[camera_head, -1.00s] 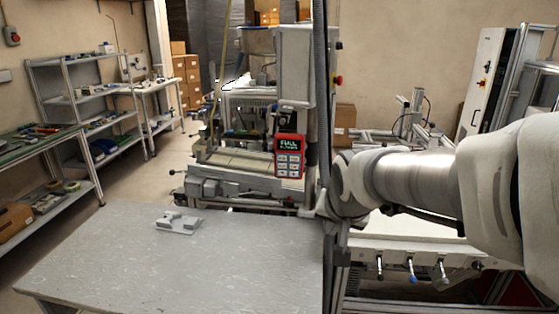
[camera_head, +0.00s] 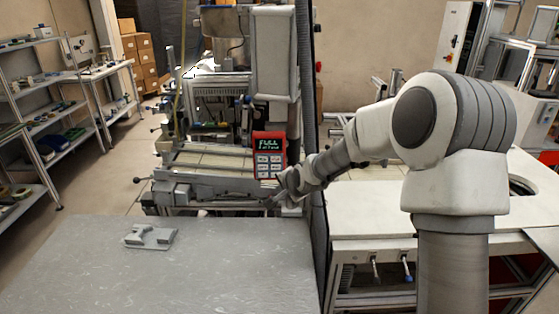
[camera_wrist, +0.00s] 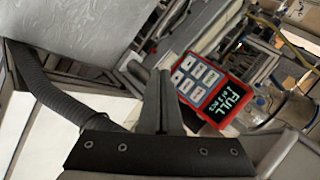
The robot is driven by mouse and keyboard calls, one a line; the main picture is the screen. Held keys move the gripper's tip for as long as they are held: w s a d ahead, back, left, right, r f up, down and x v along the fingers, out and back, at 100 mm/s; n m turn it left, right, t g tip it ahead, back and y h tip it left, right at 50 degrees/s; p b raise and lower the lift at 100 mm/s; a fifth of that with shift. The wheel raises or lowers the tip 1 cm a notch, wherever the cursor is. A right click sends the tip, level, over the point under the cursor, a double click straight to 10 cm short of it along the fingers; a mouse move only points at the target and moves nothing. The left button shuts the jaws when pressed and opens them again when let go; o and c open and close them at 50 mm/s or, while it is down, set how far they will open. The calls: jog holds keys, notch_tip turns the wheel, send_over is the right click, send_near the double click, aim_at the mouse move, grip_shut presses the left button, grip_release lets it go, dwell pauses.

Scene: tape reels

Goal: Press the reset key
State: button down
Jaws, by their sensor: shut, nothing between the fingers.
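A red handheld-style panel (camera_head: 269,155) stands at the machine, with a dark screen reading "FULL" over a smaller line and several pale keys (camera_head: 269,166) below it. It also shows tilted in the wrist view (camera_wrist: 206,88), where the key labels are too small to read, so I cannot tell which is the reset key. My gripper (camera_head: 282,197) is just below and right of the panel in the head view. In the wrist view its shut fingers (camera_wrist: 163,78) point up beside the panel's keys, apparently apart from them. Nothing is held.
A grey table (camera_head: 160,270) fills the front left, with a small grey fixture (camera_head: 150,237) on it. A dark vertical post (camera_head: 313,150) stands close to my arm. A white bench (camera_head: 370,215) lies to the right. A ribbed hose (camera_wrist: 40,85) runs at the left of the wrist view.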

aim_at(276, 167)
jog(key=shift+w+a+f+m, duration=0.15)
jog(key=shift+w+f+m, duration=0.15)
jog(key=shift+w, duration=0.3)
jog(key=shift+w+a+f+m, duration=0.2)
jog(key=shift+w+f, duration=0.1)
jog(key=shift+w, duration=0.3)
jog(key=shift+d, duration=0.1)
jog(key=w+p, duration=0.2)
jog(key=w, duration=0.6)
jog(key=shift+w, duration=0.4)
dwell(1.1)
jog(key=shift+w, duration=0.4)
